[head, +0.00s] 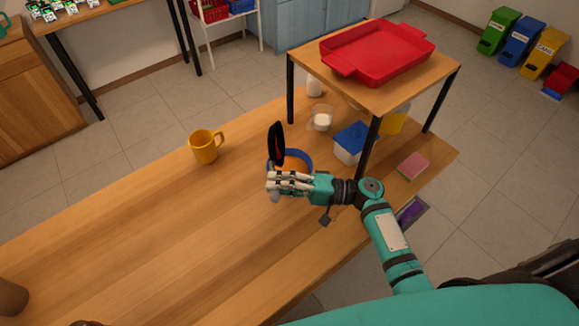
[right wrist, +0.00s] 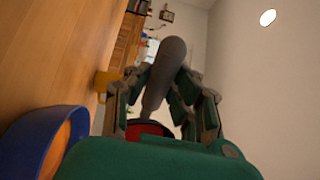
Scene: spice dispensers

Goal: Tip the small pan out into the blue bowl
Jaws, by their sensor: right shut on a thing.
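The small pan (head: 277,145), black with some red, stands on edge, tilted steeply, at the left side of the blue bowl. My right gripper (head: 273,186) is shut on the pan near the bowl's front side. In the right wrist view the pan's grey handle (right wrist: 164,75) lies between the fingers, with a red part of the pan (right wrist: 148,129) beyond. The blue bowl (head: 303,154) stands on the table, its inside orange; it also shows in the right wrist view (right wrist: 32,140). My gripper and the pan hide part of the bowl. My left gripper is out of view.
A yellow mug (head: 205,146) stands left of the bowl. A blue-lidded container (head: 351,143), a small clear cup (head: 321,121) and a pink sponge (head: 413,166) are to the right, around a raised shelf with a red tray (head: 376,53). The table's left half is mostly clear.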

